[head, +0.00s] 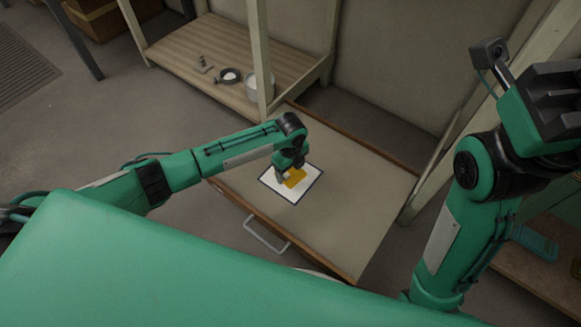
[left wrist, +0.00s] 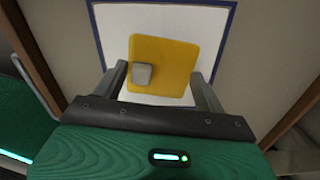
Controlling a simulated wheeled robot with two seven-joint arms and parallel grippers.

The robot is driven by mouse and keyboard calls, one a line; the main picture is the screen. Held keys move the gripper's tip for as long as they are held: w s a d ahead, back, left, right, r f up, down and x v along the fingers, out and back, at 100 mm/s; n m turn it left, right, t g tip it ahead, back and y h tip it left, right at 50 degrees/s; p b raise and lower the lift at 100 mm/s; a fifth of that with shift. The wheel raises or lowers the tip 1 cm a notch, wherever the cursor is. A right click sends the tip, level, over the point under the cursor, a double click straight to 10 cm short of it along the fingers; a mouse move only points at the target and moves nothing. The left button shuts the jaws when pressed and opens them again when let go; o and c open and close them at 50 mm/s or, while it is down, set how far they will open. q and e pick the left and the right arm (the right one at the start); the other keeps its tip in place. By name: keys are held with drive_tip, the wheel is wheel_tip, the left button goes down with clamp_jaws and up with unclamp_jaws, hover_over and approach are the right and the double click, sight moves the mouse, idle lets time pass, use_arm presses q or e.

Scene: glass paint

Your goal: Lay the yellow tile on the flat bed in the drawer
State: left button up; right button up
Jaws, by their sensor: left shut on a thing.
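The yellow tile (head: 295,178) is a flat square with rounded corners. My left gripper (head: 282,174) is shut on it. In the left wrist view the tile (left wrist: 168,60) shows between the two fingers (left wrist: 162,88), with a small grey block (left wrist: 142,75) on or in front of its near left part. The flat bed (head: 283,190), white with a dark blue border, lies in the pulled-out drawer (head: 350,190). The tile is over the bed; whether it touches cannot be told. My right gripper is not in view.
Pale posts flank the drawer. The drawer floor right of the bed is clear.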

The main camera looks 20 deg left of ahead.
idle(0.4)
use_arm(q)
drive_tip(key=shift+p, duration=0.5)
drive_tip(key=shift+f, duration=0.1)
drive_tip(key=shift+f, duration=0.2)
idle(0.3)
drive_tip(key=o, duration=1.1)
